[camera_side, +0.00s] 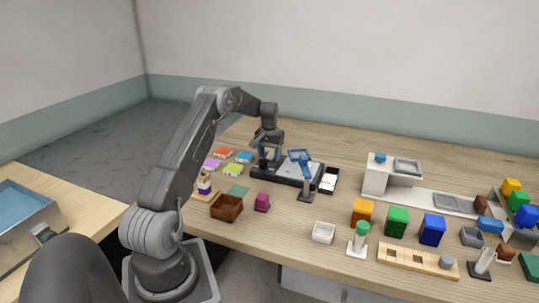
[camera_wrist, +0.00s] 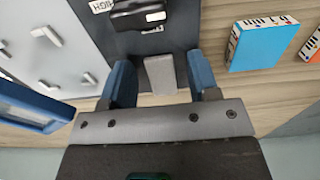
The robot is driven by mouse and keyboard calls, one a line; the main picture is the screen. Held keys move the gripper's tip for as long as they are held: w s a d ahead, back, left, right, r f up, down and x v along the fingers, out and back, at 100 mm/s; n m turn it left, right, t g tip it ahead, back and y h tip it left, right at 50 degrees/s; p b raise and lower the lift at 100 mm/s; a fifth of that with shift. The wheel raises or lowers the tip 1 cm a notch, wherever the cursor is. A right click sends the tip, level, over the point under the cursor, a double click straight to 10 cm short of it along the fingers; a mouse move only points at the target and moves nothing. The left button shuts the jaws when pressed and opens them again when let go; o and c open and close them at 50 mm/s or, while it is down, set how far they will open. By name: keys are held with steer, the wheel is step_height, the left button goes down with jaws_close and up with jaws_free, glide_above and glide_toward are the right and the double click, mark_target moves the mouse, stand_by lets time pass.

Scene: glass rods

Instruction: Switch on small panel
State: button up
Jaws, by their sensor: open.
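A dark panel (camera_wrist: 182,28) with white labels, one reading "HIGH", lies below my gripper in the wrist view. A black raised part (camera_wrist: 138,18) sits on it. A grey block (camera_wrist: 161,75) stands at the panel's edge, between my two blue fingertips. My gripper (camera_wrist: 160,82) is open, with the fingers on either side of this block; I cannot tell whether they touch it. In the side view my gripper (camera_side: 268,150) is low over the left end of a black-based device (camera_side: 290,180). My arm hides part of that end.
A light grey board (camera_wrist: 40,48) with several grey pegs lies left in the wrist view. A blue piece (camera_wrist: 35,104) stands near it. A blue booklet (camera_wrist: 258,45) lies right.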

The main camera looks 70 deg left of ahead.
steer(key=c, duration=0.9)
steer(key=shift+a, duration=0.1)
steer(key=shift+w+a+r+g+h, duration=0.1)
steer(key=shift+w+a+g+h, duration=0.1)
steer(key=shift+g+h, duration=0.6)
steer(key=shift+d, duration=0.1)
steer(key=o, duration=0.9)
steer(key=shift+r, duration=0.15)
